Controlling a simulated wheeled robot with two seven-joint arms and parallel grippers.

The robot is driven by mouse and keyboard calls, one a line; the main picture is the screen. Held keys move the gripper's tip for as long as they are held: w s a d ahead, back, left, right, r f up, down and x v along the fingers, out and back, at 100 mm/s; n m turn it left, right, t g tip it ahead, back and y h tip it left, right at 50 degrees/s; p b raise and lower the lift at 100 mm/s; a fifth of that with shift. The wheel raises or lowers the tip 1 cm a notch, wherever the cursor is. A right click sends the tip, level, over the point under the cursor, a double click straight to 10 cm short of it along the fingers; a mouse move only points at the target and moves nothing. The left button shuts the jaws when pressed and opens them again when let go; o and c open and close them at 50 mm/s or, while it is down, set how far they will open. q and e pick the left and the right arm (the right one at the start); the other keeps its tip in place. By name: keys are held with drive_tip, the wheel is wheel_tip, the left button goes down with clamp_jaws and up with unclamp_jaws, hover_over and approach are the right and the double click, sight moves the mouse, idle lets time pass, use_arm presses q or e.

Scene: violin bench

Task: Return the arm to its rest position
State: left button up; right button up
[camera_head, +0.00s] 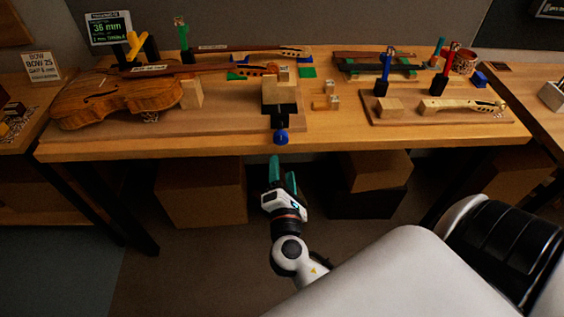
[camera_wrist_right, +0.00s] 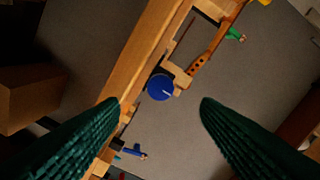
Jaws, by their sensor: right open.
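My right gripper (camera_head: 283,172) hangs in front of the bench's front edge, below and short of a blue round knob (camera_head: 281,137). Its green fingers are apart with nothing between them. In the right wrist view the two fingers of the gripper (camera_wrist_right: 160,104) are spread wide, and the blue knob (camera_wrist_right: 161,87) shows beyond them, apart from both. My right arm comes in from the lower right. My left gripper is in neither view.
The wooden bench (camera_head: 220,149) carries a violin (camera_head: 115,96) at left, a dark clamp block (camera_head: 279,97) at the front edge, and a board with a pale violin neck (camera_head: 460,105) at right. Boxes (camera_head: 200,190) stand under the bench. The floor in front looks clear.

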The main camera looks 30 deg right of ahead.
idle(0.5)
drive_tip(key=s+a+f+m+g+y, duration=0.2)
drive_tip(key=s+f+g, duration=0.1)
drive_tip(key=f, duration=0.9)
drive_tip(key=s+a+f+m+g+y, duration=0.1)
drive_tip(key=s+f+g+y, duration=0.15)
drive_tip(key=f, duration=0.85)
drive_tip(key=s+a+f+m+g+y, duration=0.2)
drive_tip(key=s+f+y, duration=0.15)
drive_tip(key=f, duration=0.85)
drive_tip(key=s+d+f+m+g, duration=0.1)
drive_tip(key=s+f+m+g, duration=0.1)
drive_tip(key=s+f, duration=0.3)
drive_tip(key=s+f+m+g, duration=0.2)
drive_tip(key=s+f+m, duration=0.3)
drive_tip(key=s, duration=0.6)
drive_tip(key=s+d+f+m+g+y, duration=0.1)
drive_tip(key=s+f+m+g, duration=0.2)
drive_tip(key=s+f, duration=0.3)
drive_tip(key=s, duration=0.3)
drive_tip(key=shift+d+f+m, duration=0.15)
drive_tip(key=shift+d+m, duration=0.15)
drive_tip(key=shift+d, duration=0.05)
